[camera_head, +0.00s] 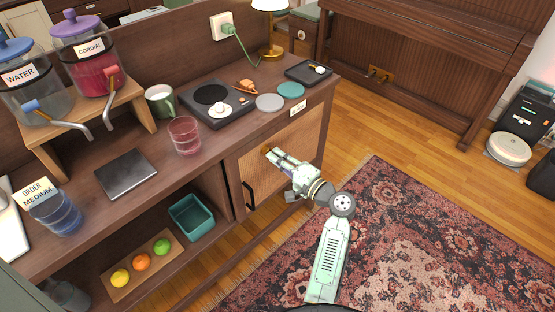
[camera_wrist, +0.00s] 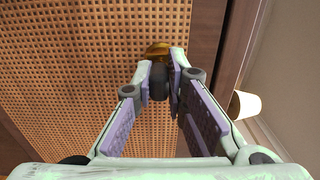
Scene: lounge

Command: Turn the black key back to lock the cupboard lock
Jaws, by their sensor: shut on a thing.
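The cupboard door (camera_head: 304,137) has a woven cane panel in a wooden frame and stands under the right part of the counter. A brass cupboard lock (camera_wrist: 156,50) shows just beyond my fingertips in the wrist view, with a hint of brass in the head view. My gripper (camera_head: 270,153) reaches the upper part of the door. In the wrist view, my gripper (camera_wrist: 166,82) is shut on the black key (camera_wrist: 158,78), whose dark head shows between the pads. The fingers hide part of the key, and I cannot tell its turn angle.
A dark door handle (camera_head: 249,195) is left of and below my gripper. A teal bin (camera_head: 191,217) is on the open shelf. A patterned rug (camera_head: 405,225) covers the floor at right.

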